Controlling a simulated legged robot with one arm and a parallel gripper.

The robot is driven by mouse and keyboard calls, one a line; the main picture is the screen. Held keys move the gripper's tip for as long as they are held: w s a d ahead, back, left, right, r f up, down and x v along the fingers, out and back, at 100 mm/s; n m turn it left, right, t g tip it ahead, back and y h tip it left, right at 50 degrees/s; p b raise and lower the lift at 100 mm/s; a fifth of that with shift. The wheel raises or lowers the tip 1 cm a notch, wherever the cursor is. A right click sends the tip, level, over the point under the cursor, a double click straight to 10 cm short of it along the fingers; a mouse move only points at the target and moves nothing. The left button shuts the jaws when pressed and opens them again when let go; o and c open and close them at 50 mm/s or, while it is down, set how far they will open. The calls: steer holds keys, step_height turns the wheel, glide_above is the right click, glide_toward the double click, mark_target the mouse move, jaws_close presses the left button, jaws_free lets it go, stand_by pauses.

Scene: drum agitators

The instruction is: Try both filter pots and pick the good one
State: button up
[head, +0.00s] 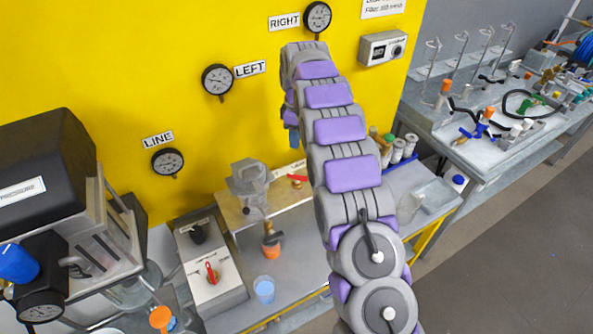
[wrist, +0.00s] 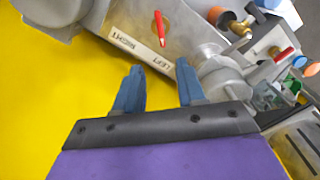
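My gripper (wrist: 160,70) is open and empty in the wrist view, its two blue fingers apart. In the head view my arm reaches up along the yellow wall, and only a blue finger (head: 294,138) shows at its left. A grey metal pot body (head: 248,183) stands on the bench left of my arm; a second one is not seen there, where my arm hides part of the bench. The wrist view shows a grey rounded body (wrist: 222,78) right of the fingers and another (wrist: 55,12) at top left. Between them is a red lever (wrist: 161,28) above an upside-down LEFT/RIGHT label (wrist: 142,48).
Gauges marked LINE (head: 168,162), LEFT (head: 217,80) and RIGHT (head: 317,17) hang on the wall. Grey floor at right is clear.

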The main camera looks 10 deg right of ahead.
mark_target(297, 175)
step_height(297, 175, down, 16)
steer(key=shift+f+b, duration=0.25)
steer(key=shift+b, duration=0.2)
jaws_close()
stand_by(0.4)
